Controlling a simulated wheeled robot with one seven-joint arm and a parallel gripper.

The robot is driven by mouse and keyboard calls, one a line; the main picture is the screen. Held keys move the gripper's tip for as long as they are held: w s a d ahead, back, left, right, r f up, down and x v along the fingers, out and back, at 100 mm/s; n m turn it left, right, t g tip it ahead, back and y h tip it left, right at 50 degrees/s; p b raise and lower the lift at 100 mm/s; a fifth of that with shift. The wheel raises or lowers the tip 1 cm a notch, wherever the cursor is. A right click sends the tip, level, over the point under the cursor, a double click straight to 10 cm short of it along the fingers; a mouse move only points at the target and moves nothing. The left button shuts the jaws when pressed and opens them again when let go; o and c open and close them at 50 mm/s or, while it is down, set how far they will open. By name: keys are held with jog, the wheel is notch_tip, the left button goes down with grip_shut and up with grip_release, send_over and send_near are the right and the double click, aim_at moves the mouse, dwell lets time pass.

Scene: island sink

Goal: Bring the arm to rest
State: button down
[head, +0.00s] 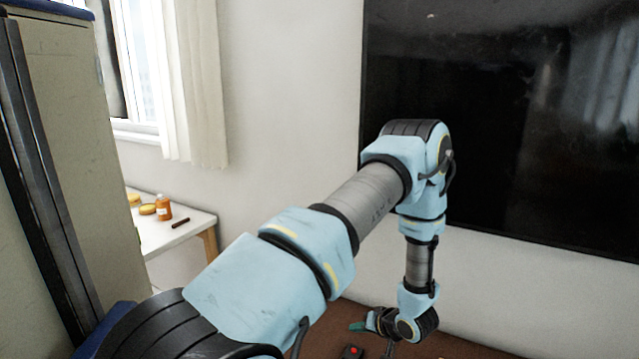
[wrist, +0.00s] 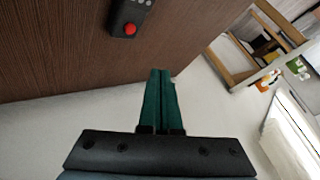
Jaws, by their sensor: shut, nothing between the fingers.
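My gripper (wrist: 160,75) shows in the wrist view with its two green fingers side by side and touching. Nothing is between them. In the head view my arm reaches out from the lower left and bends down at the elbow. My gripper (head: 357,327) is small there, low in the picture, pointing left, above or beside a brown wooden surface (head: 450,346). I cannot tell its exact height over that surface.
A black remote-like device (wrist: 130,15) with a red button lies on the brown surface. A dark screen (head: 500,120) hangs on the wall behind my arm. A tall cabinet (head: 60,120) is nearer.

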jog(key=w+a+r+g+h, duration=0.1)
jog(key=w+r+h, duration=0.15)
jog(key=r, duration=0.65)
jog(key=w+a+r+g+h, duration=0.1)
jog(key=r+h, duration=0.3)
jog(key=r, duration=0.5)
jog(key=s+a+r+g, duration=0.3)
jog(key=s+a+r, duration=0.9)
jog(key=s+a, duration=0.3)
jog(key=shift+s+r+g+y, duration=0.15)
jog(key=shift+s+g+y, duration=0.25)
jog(key=shift+s, duration=0.3)
jog(key=c, duration=1.5)
grip_release()
